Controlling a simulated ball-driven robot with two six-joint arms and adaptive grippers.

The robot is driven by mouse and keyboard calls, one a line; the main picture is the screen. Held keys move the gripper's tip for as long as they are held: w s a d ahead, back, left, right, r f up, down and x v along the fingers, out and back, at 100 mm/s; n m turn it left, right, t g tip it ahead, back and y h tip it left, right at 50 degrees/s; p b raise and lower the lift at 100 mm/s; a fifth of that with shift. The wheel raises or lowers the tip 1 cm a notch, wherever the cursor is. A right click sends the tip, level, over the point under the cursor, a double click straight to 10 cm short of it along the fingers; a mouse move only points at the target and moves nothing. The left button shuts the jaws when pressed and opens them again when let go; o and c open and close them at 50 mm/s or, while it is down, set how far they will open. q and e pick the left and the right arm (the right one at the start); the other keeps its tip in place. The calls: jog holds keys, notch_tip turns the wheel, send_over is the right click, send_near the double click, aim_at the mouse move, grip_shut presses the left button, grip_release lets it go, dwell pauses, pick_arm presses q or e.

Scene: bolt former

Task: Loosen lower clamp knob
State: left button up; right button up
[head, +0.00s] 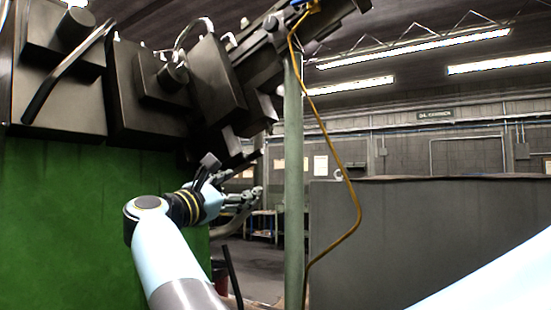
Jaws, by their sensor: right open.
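A dark machine (150,120) fills the upper left and rises to the right. A round dark knob (172,76) stands out from its middle block, and another knob (76,26) sits on the block at the upper left. I cannot tell for certain which is the lower clamp knob. My right gripper (216,172) is just below the machine's lower edge, below and right of the middle knob and apart from it. Its dark fingers are open and partly blend with the dark blocks behind. I see nothing between them. My left gripper is not in view.
A green panel (70,220) lies below the machine. A pale post (293,190) and a yellow cable (345,180) stand right of my gripper. A grey partition (430,235) fills the right.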

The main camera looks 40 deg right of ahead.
jog(key=s+a+r+m+g+y+p, duration=0.15)
jog(key=r+m, duration=0.25)
jog(key=r, duration=0.8)
jog(key=s+a+r+m+y+p, duration=0.15)
jog(key=r+m, duration=0.35)
jog(key=r, duration=0.6)
jog(key=m+t+p, duration=0.1)
jog(key=m+p, duration=0.1)
jog(key=m, duration=0.1)
send_near(269, 23)
jog(key=d, duration=0.1)
jog(key=x, duration=0.8)
jog(key=shift+w+d+r+p, duration=0.1)
jog(key=shift+w+d+p, duration=0.2)
jog(key=shift+d+p, duration=0.1)
jog(key=shift+n, duration=1.9)
jog(key=shift+a+n+p, duration=0.4)
jog(key=shift+n+p, duration=0.1)
jog(key=shift+n, duration=0.7)
jog(key=shift+d+n, duration=0.25)
jog(key=shift+n, duration=0.45)
jog(key=shift+a, duration=0.1)
